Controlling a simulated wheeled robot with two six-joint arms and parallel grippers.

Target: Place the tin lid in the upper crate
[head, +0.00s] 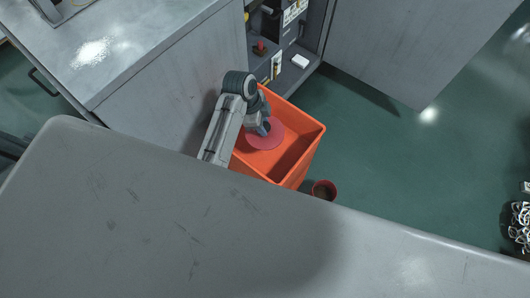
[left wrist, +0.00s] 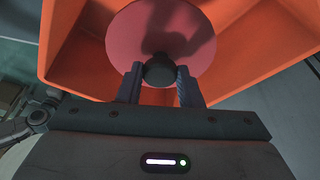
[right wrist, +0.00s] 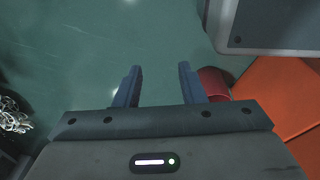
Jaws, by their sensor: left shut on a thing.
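The tin lid is a round pinkish-red disc (head: 264,136) with a dark knob. In the head view it is over the open top of the orange upper crate (head: 309,145). My left gripper (head: 263,126) is shut on the lid's knob. In the left wrist view the fingers (left wrist: 160,75) close on the dark knob, with the lid (left wrist: 135,35) beyond and the crate (left wrist: 75,62) behind it. The lid's exact height against the crate floor is hard to tell. My right gripper (right wrist: 160,80) is open and empty above the green floor in its wrist view.
A small red pot (head: 324,190) stands on the floor beside the crate. A grey cabinet (head: 180,85) with open shelves is behind the crate, and a grey surface (head: 190,230) fills the foreground.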

